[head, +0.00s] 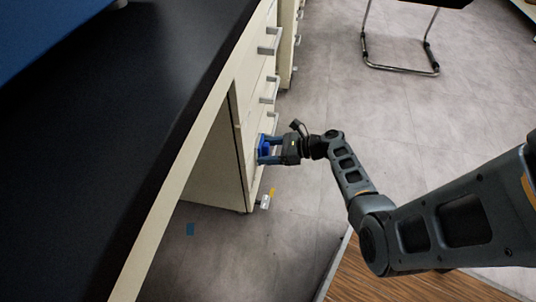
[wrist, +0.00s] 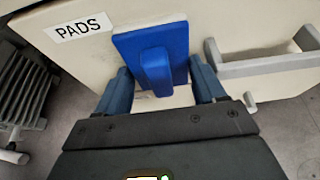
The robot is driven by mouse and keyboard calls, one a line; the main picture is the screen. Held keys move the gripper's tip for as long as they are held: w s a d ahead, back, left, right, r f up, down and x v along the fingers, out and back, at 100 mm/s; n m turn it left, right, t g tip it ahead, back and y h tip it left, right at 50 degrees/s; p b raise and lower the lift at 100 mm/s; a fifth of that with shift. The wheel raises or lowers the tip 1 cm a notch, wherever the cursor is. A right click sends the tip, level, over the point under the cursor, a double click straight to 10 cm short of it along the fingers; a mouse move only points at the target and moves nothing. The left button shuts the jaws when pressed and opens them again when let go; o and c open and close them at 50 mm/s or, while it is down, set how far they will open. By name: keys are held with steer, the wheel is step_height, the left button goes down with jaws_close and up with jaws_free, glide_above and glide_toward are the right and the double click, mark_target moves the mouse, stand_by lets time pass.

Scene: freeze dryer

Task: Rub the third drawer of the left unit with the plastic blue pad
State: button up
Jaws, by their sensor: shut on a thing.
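The plastic blue pad (head: 263,148) is held against the cream drawer fronts of a unit under the black counter. In the wrist view the blue pad (wrist: 137,43), a flat plate with a raised ridge, lies over a drawer front (wrist: 240,25). That drawer has a white "PADS" label (wrist: 78,25) at left and a grey handle (wrist: 268,64) at right. My gripper (head: 270,150) is shut on the pad, one finger at each side of it in the wrist view (wrist: 160,82). The pad appears to touch the front; exact contact is hidden. I cannot tell which drawer number this is.
More grey handles (head: 268,49) run up the unit beyond my gripper. The black counter (head: 120,110) overhangs at left, with an open knee space (head: 212,165) below.

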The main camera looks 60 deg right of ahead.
mark_target(251, 172)
steer(key=shift+w+d+r, duration=0.1)
steer(key=shift+w+d, duration=0.1)
steer(key=shift+d, duration=0.35)
steer(key=shift+w+d+r, duration=0.1)
steer(key=shift+w+d, duration=0.05)
steer(key=shift+d, duration=0.45)
steer(key=shift+s, duration=0.15)
steer(key=shift+s+a+p, duration=0.25)
steer(key=shift+a+p, duration=0.25)
steer(key=shift+p, duration=0.1)
steer(key=shift+s+a+p, duration=0.2)
steer(key=shift+a+p, duration=0.25)
steer(key=shift+p, duration=0.1)
steer(key=shift+s+a+f+p, duration=0.1)
steer(key=shift+s+a+p, duration=0.4)
steer(key=shift+a, duration=0.8)
steer(key=shift+s+a+p, duration=0.15)
steer(key=shift+a+p, duration=0.7)
steer(key=shift+a, duration=0.5)
steer(key=shift+s+a+f+p, duration=0.1)
steer(key=shift+s+a+p, duration=0.4)
steer(key=shift+a, duration=0.8)
steer(key=shift+w, duration=0.1)
